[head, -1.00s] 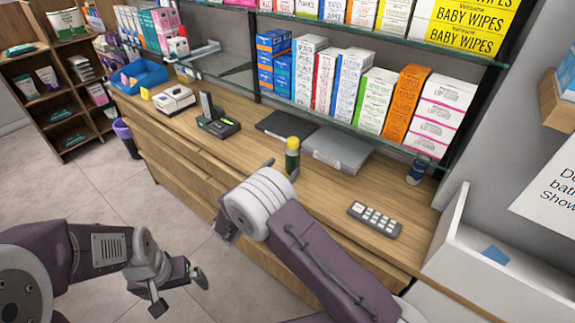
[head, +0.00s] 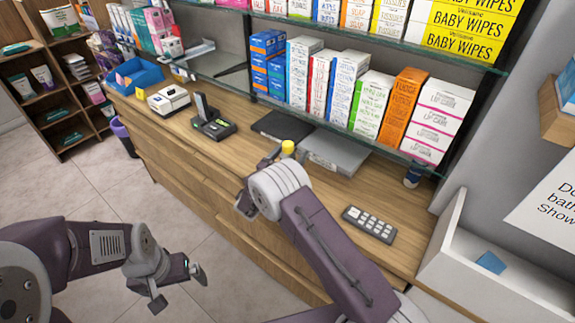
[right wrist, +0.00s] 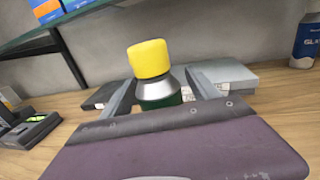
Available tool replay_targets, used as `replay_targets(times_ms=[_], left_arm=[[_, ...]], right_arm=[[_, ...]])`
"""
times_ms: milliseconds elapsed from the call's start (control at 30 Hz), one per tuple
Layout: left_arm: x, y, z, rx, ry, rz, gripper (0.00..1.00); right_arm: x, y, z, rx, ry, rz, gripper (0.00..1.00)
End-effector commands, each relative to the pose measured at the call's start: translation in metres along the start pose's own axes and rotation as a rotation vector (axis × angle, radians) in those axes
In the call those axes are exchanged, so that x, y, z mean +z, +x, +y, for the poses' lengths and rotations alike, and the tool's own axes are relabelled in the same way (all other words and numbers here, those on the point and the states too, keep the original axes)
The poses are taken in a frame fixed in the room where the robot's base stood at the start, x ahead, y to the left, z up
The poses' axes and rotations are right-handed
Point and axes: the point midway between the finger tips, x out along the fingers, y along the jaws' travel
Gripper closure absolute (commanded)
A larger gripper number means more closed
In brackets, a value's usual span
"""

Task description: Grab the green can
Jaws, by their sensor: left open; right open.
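The green can has a yellow cap and a silver shoulder; its cap (head: 288,147) shows in the head view just above my right gripper (head: 270,158), and the rest is hidden behind my arm. In the right wrist view the can (right wrist: 156,88) stands upright between the two fingers of my right gripper (right wrist: 165,92). The fingers are open on either side of it, with gaps visible. Its green body is mostly hidden by the gripper's palm. My left gripper (head: 178,288) is open and empty, over the floor at lower left.
A grey flat box (head: 335,152) and a dark flat box (head: 282,126) lie behind the can. A keypad (head: 369,224) lies to the right and a card terminal (head: 213,125) to the left on the wooden counter. A shelf of boxes (head: 375,105) overhangs the back.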

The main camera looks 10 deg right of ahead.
Motion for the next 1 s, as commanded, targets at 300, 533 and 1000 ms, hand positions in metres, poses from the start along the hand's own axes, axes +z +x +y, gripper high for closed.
replay_targets(times_ms=[300, 533, 1000], left_arm=[[0.000, 0.000, 0.000, 0.000, 0.000, 0.000, 0.00], [0.000, 0.000, 0.000, 0.000, 0.000, 0.000, 0.00], [0.000, 0.002, 0.000, 0.000, 0.000, 0.000, 0.00]], right_arm=[[-0.001, 0.002, 0.000, 0.000, -0.001, 0.001, 0.55], [0.000, 0.002, 0.000, 0.000, 0.001, -0.001, 1.00], [0.047, 0.002, 0.000, -0.001, 0.009, -0.005, 1.00]])
